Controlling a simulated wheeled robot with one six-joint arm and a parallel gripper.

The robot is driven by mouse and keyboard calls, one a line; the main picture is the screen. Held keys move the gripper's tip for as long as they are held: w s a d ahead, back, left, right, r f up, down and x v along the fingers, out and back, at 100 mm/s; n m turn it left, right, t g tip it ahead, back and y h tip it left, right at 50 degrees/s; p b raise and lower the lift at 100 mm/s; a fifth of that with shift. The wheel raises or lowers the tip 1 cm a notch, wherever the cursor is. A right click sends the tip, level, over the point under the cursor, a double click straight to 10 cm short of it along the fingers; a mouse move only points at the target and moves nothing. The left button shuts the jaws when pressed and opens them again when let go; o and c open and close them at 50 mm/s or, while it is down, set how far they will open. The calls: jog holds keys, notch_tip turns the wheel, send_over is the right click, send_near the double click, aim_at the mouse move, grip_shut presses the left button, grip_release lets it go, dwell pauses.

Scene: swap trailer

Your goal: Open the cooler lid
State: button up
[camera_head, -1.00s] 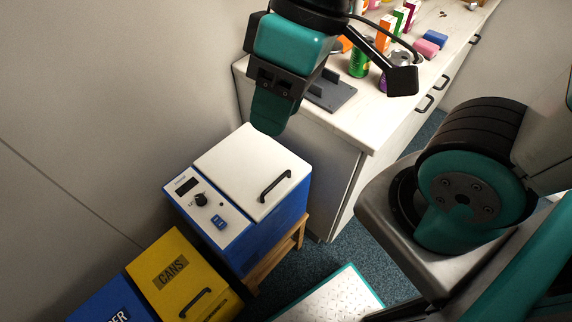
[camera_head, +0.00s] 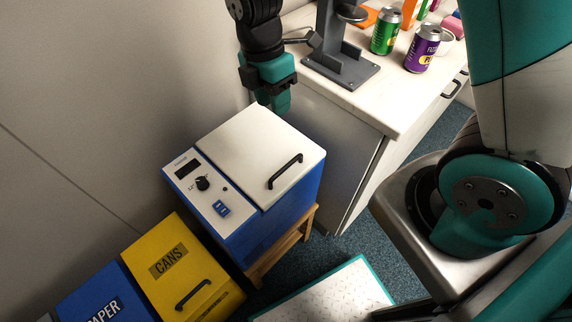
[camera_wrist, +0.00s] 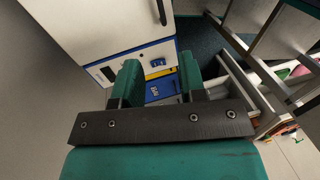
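The cooler (camera_head: 262,228) is a blue box with a white lid (camera_head: 252,150). The lid lies shut and has a black bar handle (camera_head: 285,171) near its right edge. My gripper (camera_head: 275,103) hangs beyond the lid's far corner, close to the counter, apart from the handle. In the wrist view my gripper (camera_wrist: 160,80) shows two teal fingers spread with an empty gap between them. The white lid (camera_wrist: 100,25) is at the top of that view, with part of the handle (camera_wrist: 162,12) beyond the fingers.
A white counter (camera_head: 350,105) with a grey stand (camera_head: 340,65), a green can (camera_head: 386,32) and a purple can (camera_head: 423,50) stands right of the cooler. A wooden stand (camera_head: 290,245) supports the cooler. Yellow (camera_head: 180,265) and blue (camera_head: 95,300) bins are at lower left.

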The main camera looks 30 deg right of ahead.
aim_at(286, 165)
jog(key=shift+n, duration=0.3)
jog(key=s+f, duration=0.1)
jog(key=f, duration=0.5)
jog(key=s+f, duration=0.1)
jog(key=f, duration=0.5)
jog(key=s+d+f, duration=0.1)
jog(key=f, duration=0.5)
jog(key=shift+d, duration=0.1)
jog(key=shift+c, duration=0.5)
grip_shut()
